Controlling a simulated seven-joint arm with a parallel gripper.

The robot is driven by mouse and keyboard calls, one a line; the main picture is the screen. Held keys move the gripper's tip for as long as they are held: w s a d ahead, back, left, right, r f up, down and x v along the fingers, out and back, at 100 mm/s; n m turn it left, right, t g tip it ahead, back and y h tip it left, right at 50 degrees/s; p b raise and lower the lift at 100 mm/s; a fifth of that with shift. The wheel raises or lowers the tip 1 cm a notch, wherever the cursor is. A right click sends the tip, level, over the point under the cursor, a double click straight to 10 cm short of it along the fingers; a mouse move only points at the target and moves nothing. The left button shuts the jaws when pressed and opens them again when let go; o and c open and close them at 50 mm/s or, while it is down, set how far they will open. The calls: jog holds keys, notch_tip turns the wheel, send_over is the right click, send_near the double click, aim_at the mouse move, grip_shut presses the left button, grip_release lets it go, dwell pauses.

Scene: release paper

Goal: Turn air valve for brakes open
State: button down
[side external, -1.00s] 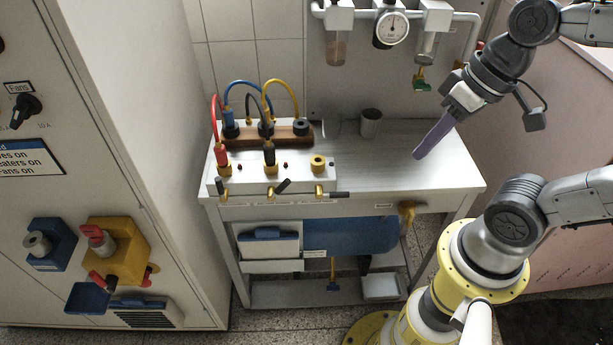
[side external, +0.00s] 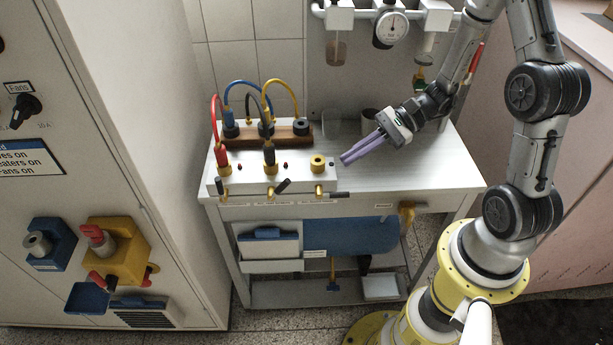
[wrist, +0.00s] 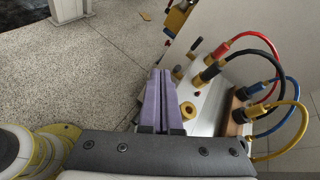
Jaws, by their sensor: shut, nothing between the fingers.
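Three small brass valves with dark lever handles sit along the front edge of the white panel box: a left valve (side external: 224,193), a middle valve (side external: 271,192) and a right valve (side external: 319,192). The left handle points up, the middle one slants up right, and the right one lies level, pointing right. Their labels are too small to read, so I cannot tell which is for the brakes. My gripper (side external: 346,159), with purple fingers, is shut and empty, above the table right of the box, apart from the valves. Its fingers also show in the wrist view (wrist: 161,74).
Red, black, blue and yellow hoses (side external: 268,84) rise from fittings on the box and a wooden block (side external: 289,135). A dark cup (side external: 368,118) stands behind my gripper. A gauge (side external: 391,28) hangs on the wall. The table's right part (side external: 440,170) is clear.

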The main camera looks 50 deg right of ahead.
aim_at(290, 182)
jog(key=d+f+m+t, duration=0.1)
jog(key=f+m, duration=0.1)
jog(key=d+f+m+t, duration=0.1)
jog(key=d+f, duration=0.1)
jog(key=d+f+m+t, duration=0.1)
jog(key=f+m, duration=0.1)
jog(key=shift+w+d+f+m+h, duration=0.25)
jog(key=shift+d+m+h, duration=0.05)
jog(key=x, duration=1)
jog(key=shift+w+a+r, duration=0.1)
jog(key=shift+a, duration=0.1)
jog(key=shift+w+a+r, duration=0.6)
jog(key=shift+a, duration=0.2)
jog(key=shift+w+a+r, duration=0.25)
jog(key=shift+w+a, duration=0.05)
jog(key=shift+a, duration=0.15)
jog(key=shift+r, duration=0.15)
jog(key=shift+w+a+r, duration=0.15)
